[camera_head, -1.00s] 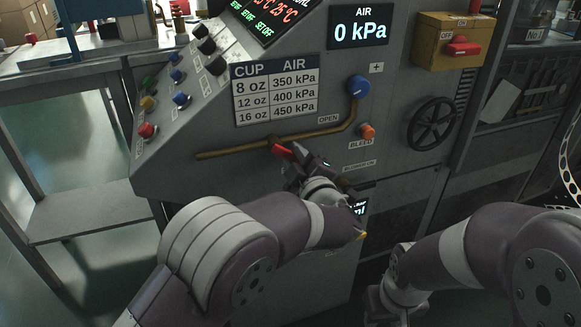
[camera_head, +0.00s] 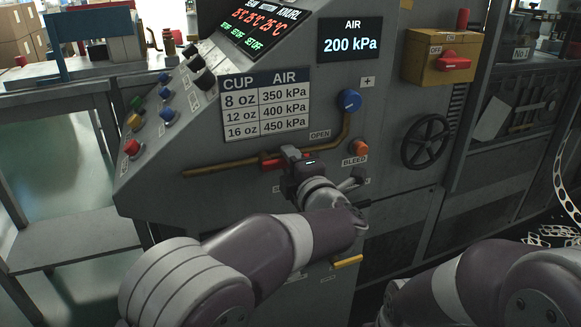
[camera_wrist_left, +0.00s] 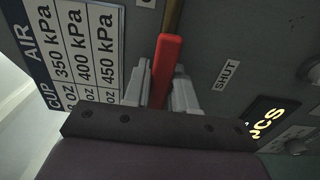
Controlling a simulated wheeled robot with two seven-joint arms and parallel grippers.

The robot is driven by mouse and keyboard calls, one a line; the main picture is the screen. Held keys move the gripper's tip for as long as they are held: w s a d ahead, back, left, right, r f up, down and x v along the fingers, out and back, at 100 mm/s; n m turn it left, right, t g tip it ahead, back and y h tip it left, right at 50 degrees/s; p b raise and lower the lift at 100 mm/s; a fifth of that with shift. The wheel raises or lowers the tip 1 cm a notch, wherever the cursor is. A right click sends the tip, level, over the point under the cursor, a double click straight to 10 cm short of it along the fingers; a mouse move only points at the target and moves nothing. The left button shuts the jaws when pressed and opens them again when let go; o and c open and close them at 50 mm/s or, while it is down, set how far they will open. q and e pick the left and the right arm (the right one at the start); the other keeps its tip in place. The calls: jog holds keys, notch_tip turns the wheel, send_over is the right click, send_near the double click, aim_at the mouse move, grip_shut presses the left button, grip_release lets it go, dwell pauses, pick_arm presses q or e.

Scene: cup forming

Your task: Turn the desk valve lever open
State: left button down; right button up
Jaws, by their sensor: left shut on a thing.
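The red valve lever (camera_head: 270,163) lies along the brass pipe (camera_head: 220,169) on the grey desk front, below the pressure table. My left gripper (camera_head: 291,155) is at the lever and covers part of it in the head view. In the left wrist view the red lever (camera_wrist_left: 166,68) runs between the two grey fingers (camera_wrist_left: 158,90), and the gripper is shut on it. The air display (camera_head: 353,35) reads 200 kPa. An OPEN label (camera_head: 320,134) sits above the pipe, and a SHUT label (camera_wrist_left: 227,75) shows in the left wrist view. My right gripper is out of view.
A blue knob (camera_head: 348,100) and an orange bleed button (camera_head: 360,147) are right of the lever. A black handwheel (camera_head: 426,142) and a yellow box with a red switch (camera_head: 442,57) are farther right. Coloured buttons (camera_head: 133,147) line the sloped left panel.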

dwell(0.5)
pick_arm(q)
jog(key=c, duration=1)
grip_release()
